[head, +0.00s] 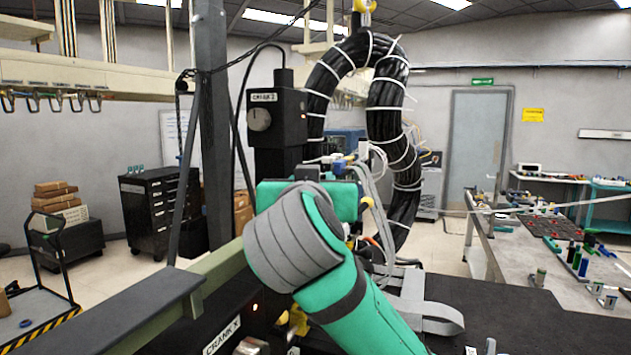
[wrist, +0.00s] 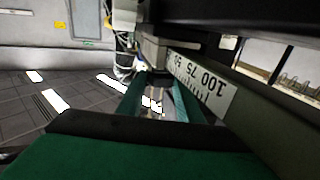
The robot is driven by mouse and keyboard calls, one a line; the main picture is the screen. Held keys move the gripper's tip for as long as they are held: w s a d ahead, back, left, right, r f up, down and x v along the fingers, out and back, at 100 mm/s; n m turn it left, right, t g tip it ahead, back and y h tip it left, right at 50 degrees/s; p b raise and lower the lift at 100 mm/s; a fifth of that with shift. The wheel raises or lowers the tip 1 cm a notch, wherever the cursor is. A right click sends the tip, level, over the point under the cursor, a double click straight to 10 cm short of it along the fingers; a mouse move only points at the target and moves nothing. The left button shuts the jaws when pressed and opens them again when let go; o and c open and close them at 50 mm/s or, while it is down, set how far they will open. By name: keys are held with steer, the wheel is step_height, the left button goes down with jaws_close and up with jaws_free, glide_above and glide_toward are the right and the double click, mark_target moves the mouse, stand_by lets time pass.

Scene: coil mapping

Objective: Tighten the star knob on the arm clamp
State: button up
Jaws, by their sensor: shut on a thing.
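In the wrist view, my gripper (wrist: 158,90) has its two green fingers pointing away from the camera, on either side of a small dark piece (wrist: 158,77). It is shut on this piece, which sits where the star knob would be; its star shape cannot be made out. A grey block (wrist: 154,50) stands just beyond the fingertips, beside a rail with a white scale (wrist: 205,86). In the head view my green and grey arm hides the gripper, the knob and most of the clamp.
A dark post with a box marked CRANK Z (head: 276,118) stands behind my arm. A thick black cable loop (head: 385,100) hangs right of it. A green beam (head: 215,277) and black surface lie in front. A workbench (head: 560,262) with tools is at right.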

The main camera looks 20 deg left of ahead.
steer(key=shift+a+m+h, duration=0.15)
steer(key=shift+m+h, duration=0.45)
steer(key=shift+h, duration=0.3)
steer(key=o, duration=1)
steer(key=shift+o, duration=0.2)
